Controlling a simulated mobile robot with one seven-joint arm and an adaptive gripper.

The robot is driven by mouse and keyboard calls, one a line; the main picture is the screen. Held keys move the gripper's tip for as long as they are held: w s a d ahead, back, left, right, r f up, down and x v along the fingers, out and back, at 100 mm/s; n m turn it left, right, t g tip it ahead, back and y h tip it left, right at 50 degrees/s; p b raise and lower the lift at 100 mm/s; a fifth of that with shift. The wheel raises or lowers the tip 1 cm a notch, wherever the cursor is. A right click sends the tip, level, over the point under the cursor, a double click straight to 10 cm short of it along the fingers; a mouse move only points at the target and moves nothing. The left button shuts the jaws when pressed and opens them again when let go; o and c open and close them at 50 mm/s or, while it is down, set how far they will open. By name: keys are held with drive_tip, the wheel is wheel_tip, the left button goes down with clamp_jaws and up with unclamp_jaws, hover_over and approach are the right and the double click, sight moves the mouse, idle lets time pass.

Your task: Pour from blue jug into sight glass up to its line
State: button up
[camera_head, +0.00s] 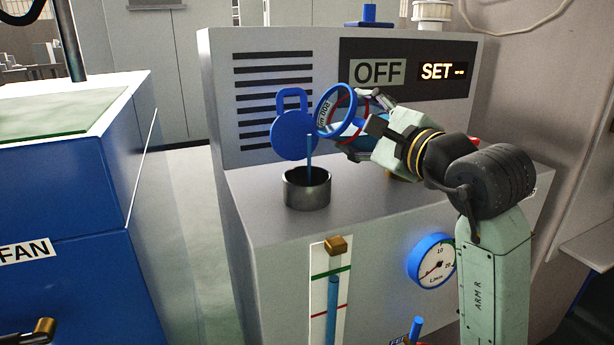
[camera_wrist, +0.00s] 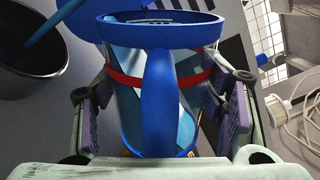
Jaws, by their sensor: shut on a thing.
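The blue jug (camera_head: 337,112) is tilted over a dark metal filler cup (camera_head: 307,190), with its round blue lid (camera_head: 295,135) swung open. A thin blue stream (camera_head: 309,158) falls from it into the cup. My gripper (camera_head: 358,122) is shut on the jug; in the wrist view its pads (camera_wrist: 163,112) press both sides of the clear body (camera_wrist: 122,110), near a red band. The sight glass (camera_head: 332,300) on the machine's front holds a blue column (camera_head: 333,315). The cup's inside level is hidden.
The grey machine has an OFF and SET panel (camera_head: 405,72) behind the jug. A blue-rimmed gauge (camera_head: 433,261) is on its front, beside my arm. A blue FAN cabinet (camera_head: 70,230) stands at left, with a gap of floor between. A cable (camera_wrist: 290,125) shows in the wrist view.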

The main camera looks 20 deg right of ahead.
sight(368, 105)
drive_tip(key=shift+f, duration=0.2)
idle(0.6)
wheel_tip(368, 105, up, 4)
drive_tip(key=p, duration=0.1)
drive_tip(key=m+p, duration=0.1)
drive_tip(key=p, duration=0.1)
drive_tip(key=shift+w+d+f+m, duration=0.1)
drive_tip(key=shift+d+f+m, duration=0.1)
drive_tip(key=shift+m, duration=0.1)
drive_tip(key=shift+f+m, duration=0.25)
drive_tip(key=shift+m, duration=0.65)
drive_tip(key=shift+f+m, duration=0.2)
drive_tip(key=shift+m, duration=0.1)
drive_tip(key=shift+d+r+m, duration=0.2)
drive_tip(key=shift+r+m, duration=0.2)
drive_tip(key=shift+r, duration=0.1)
drive_tip(key=d+r+m+p, duration=0.1)
drive_tip(key=r+m+p, duration=0.1)
drive_tip(key=p, duration=0.1)
drive_tip(key=d+r+m+p, duration=0.2)
drive_tip(key=m+p, duration=0.1)
drive_tip(key=shift+w+d+r, duration=0.1)
drive_tip(key=shift+w+r, duration=0.05)
drive_tip(key=shift+r, duration=0.1)
drive_tip(key=shift+w+d+m+p, duration=0.1)
drive_tip(key=shift+d+m+p, duration=0.2)
drive_tip(key=shift+m, duration=0.25)
drive_tip(key=shift+d+m+p, duration=0.15)
drive_tip(key=shift+m+p, duration=0.15)
drive_tip(key=shift+m, duration=0.25)
